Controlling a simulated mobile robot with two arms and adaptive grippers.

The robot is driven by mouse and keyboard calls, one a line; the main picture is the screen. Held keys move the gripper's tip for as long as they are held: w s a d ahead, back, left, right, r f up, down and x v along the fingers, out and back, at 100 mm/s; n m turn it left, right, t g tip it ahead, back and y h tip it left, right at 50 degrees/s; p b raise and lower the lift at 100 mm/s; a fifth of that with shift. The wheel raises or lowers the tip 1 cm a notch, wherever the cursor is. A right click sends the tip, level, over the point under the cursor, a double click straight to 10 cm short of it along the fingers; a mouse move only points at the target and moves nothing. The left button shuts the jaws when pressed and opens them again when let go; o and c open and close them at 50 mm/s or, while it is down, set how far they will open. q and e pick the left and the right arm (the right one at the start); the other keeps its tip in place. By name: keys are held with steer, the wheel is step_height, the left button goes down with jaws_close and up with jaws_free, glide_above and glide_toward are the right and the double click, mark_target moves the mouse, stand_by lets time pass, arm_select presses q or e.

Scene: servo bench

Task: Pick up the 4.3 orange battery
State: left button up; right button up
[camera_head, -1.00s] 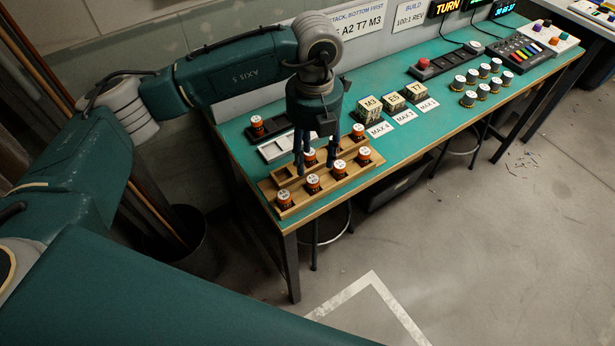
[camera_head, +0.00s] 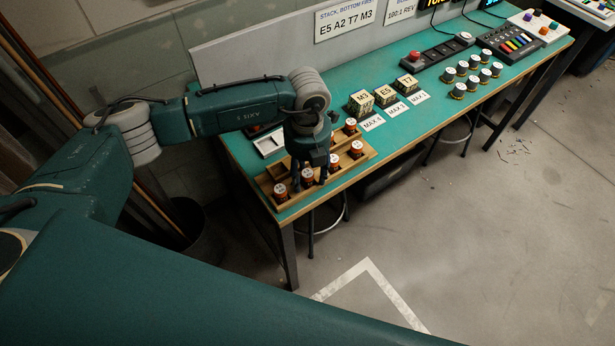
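Several orange batteries with white tops stand in a wooden rack (camera_head: 343,172) near the bench's left end. Their labels are too small to read, so I cannot tell which one is 4.3. In the front row are a leftmost battery (camera_head: 280,191), a second battery (camera_head: 307,177), a third (camera_head: 334,163) and a fourth (camera_head: 357,149). Another battery (camera_head: 350,126) stands behind. My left gripper (camera_head: 308,176) points down over the rack, fingers apart, with the second front battery showing between them; contact is unclear. It hides part of the back row. My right gripper is not in view.
A white tray (camera_head: 268,145) lies behind the rack, partly hidden by my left arm. Labelled blocks M3 (camera_head: 361,103), E5 (camera_head: 385,96) and T7 (camera_head: 407,84) stand to the right, with several dark cylinders (camera_head: 459,90) farther right.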

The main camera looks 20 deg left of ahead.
arm_select(q)
jaws_close()
steer(key=shift+r, duration=0.1)
